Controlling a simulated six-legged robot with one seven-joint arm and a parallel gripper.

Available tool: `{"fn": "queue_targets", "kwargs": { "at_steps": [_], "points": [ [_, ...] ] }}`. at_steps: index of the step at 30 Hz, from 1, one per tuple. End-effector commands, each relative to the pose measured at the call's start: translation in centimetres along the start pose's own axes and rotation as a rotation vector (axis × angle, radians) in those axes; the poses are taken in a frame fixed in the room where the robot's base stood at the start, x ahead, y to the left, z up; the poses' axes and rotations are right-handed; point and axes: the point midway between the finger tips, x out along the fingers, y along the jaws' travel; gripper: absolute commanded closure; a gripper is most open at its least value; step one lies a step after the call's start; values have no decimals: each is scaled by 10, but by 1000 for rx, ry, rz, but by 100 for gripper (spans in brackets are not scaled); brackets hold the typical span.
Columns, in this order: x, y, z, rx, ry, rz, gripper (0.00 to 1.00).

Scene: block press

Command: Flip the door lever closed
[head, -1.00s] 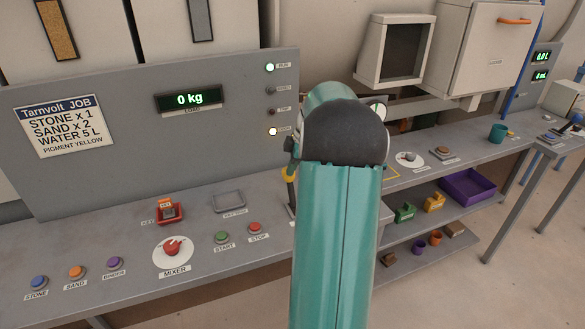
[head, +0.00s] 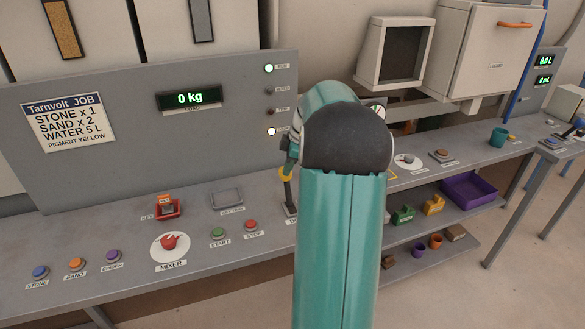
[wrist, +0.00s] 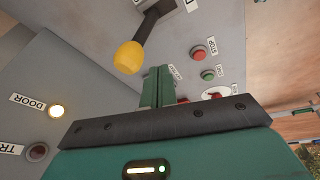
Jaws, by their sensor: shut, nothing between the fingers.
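The door lever has a dark shaft and a yellow knob (wrist: 130,57); in the wrist view its shaft runs up to a grey base at the top edge. In the head view the lever (head: 288,188) stands up from the bench, just left of my arm, which hides part of it. My gripper (wrist: 157,84) is shut and empty, its green fingers together just right of and below the knob in the wrist view, with a small gap visible between them. In the head view my arm mostly hides the gripper.
Left of the lever are the red stop button (head: 251,225), the green start button (head: 218,233) and the red mixer knob (head: 170,243). The grey panel (head: 130,155) rises behind the bench, with a display reading 0 kg. Shelves with coloured parts are to the right.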

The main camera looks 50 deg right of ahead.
Motion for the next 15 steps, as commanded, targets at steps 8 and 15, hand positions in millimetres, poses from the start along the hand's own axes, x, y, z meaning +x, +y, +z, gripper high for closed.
{"fn": "queue_targets", "kwargs": {
  "at_steps": [8, 15],
  "points": [
    [-44, 6, -7, 0, -2, 3, 100],
    [-87, 9, -8, 1, -1, 2, 100]
  ]
}}
